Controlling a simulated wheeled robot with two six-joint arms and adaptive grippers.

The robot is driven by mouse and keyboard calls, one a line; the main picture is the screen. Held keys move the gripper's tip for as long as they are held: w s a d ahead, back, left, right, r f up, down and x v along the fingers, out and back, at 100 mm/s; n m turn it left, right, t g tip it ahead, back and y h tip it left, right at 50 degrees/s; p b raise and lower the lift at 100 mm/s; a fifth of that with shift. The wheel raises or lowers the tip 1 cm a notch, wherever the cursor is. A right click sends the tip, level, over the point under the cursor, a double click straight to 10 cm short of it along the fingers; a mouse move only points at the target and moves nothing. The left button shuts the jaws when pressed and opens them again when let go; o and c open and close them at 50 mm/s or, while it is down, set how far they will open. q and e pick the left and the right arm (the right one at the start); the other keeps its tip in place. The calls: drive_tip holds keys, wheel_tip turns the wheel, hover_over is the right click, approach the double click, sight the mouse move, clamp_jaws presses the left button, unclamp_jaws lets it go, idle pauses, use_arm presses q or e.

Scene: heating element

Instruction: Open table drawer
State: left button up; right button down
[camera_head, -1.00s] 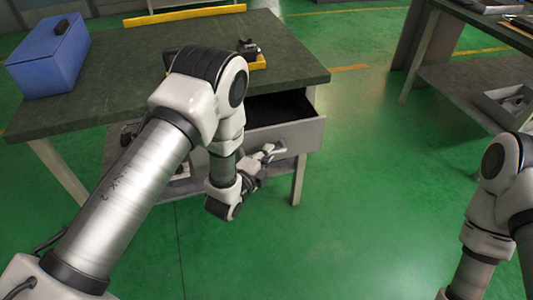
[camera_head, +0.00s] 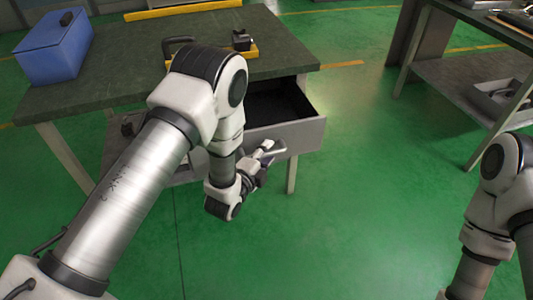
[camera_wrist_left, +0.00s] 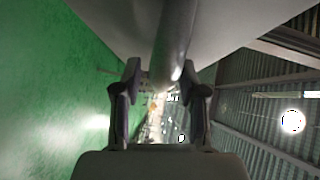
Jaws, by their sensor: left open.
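The grey table drawer (camera_head: 300,138) is pulled part way out from under the dark green tabletop (camera_head: 285,55), and its dark inside shows. Its handle (camera_head: 274,146) is on the front panel, partly hidden by my left gripper (camera_head: 262,157). In the left wrist view, the fingers of my left gripper (camera_wrist_left: 165,88) are open on either side of the bar-shaped handle (camera_wrist_left: 174,50). I cannot tell whether they touch it. My right arm stands at the right edge of the head view; its gripper is out of frame.
A blue box (camera_head: 54,48) and a yellow-edged tray (camera_head: 240,52) sit on the tabletop. A second table with a lower shelf (camera_head: 455,85) stands at the right. The green floor (camera_head: 350,210) in front of the drawer is clear.

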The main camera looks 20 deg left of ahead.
use_arm(q)
drive_tip(key=v, duration=1.2)
drive_tip(key=shift+f, duration=0.1)
drive_tip(key=s+a+f+n+g+y, duration=0.2)
drive_tip(key=s+a+f+n+g, duration=0.1)
drive_tip(key=s+f+n+g, duration=0.45)
drive_tip(key=s+a+f+n+g+y, duration=0.15)
drive_tip(key=s+f+n+g, duration=0.3)
drive_tip(key=s+f, duration=0.55)
drive_tip(key=s+f+n+g, duration=0.2)
drive_tip(key=s+n+g, duration=0.2)
drive_tip(key=s+n, duration=0.3)
wheel_tip(320, 180, up, 13)
drive_tip(key=p, duration=1.3)
drive_tip(key=shift+w+a, duration=0.2)
drive_tip(key=shift+a, duration=0.3)
